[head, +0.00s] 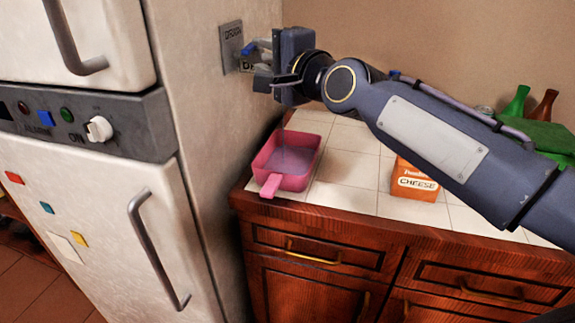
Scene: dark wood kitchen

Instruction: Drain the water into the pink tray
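The pink tray (270,184) sits on the white tiled counter against the fridge side, its handle towards the front. A thin bluish stream (282,128) falls into it, and bluish-purple liquid (290,160) shows inside. A grey plate marked DRAIN (232,45) is on the fridge's side wall, with a small blue lever (249,48) beside it. My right gripper (262,64) is at this drain fitting, above the tray. Its fingers look apart, and it hides part of the fitting; contact with the lever is unclear. My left gripper is out of view.
The white fridge (175,210) stands on the left. An orange cheese box (413,182) stands on the counter below my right arm. Green (516,102) and brown (543,106) bottles and a green cloth-like item (545,136) are at right. Counter between tray and box is clear.

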